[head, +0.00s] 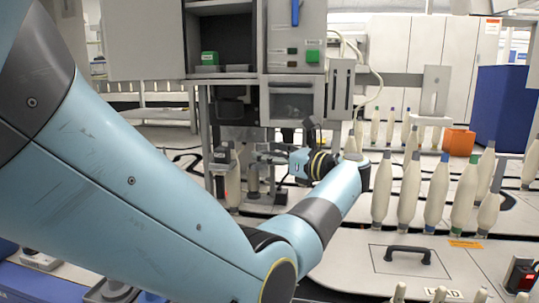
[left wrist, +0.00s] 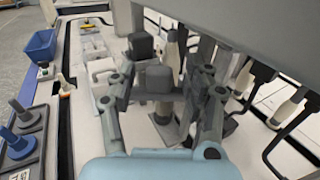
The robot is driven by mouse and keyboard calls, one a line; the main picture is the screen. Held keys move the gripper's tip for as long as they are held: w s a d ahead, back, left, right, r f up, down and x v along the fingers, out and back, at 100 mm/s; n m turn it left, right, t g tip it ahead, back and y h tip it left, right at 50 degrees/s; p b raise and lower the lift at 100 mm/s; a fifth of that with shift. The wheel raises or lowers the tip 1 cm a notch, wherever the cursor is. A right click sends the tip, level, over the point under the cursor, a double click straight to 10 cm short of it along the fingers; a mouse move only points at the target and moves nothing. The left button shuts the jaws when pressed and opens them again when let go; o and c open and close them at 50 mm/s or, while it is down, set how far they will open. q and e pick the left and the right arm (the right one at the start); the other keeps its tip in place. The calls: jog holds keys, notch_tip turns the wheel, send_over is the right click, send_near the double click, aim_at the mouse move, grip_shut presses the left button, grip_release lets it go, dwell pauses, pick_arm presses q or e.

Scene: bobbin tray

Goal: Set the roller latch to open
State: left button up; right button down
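I cannot tell with certainty which part is the roller latch. A dark, blocky head on a post (head: 223,154) stands on the bench below the machine, left of my left gripper (head: 262,158). In the left wrist view, a dark grey block (left wrist: 160,79) above a pale base lies between the two fingers of my left gripper (left wrist: 162,92). The fingers are spread, with the block between or just beyond them; contact is unclear. Whether the latch is set open or closed does not show. My right gripper is not in view.
The machine's cabinet (head: 297,50) has a blue handle (head: 295,12) and a green button (head: 313,56). Several pale bobbins (head: 408,188) stand at right, behind a lid with a black handle (head: 408,250). An orange box (head: 458,142) is further back.

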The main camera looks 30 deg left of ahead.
pick_arm(q)
jog(key=s+d, duration=0.1)
jog(key=d, duration=0.6)
jog(key=shift+d, duration=0.2)
jog(key=shift+c, duration=0.3)
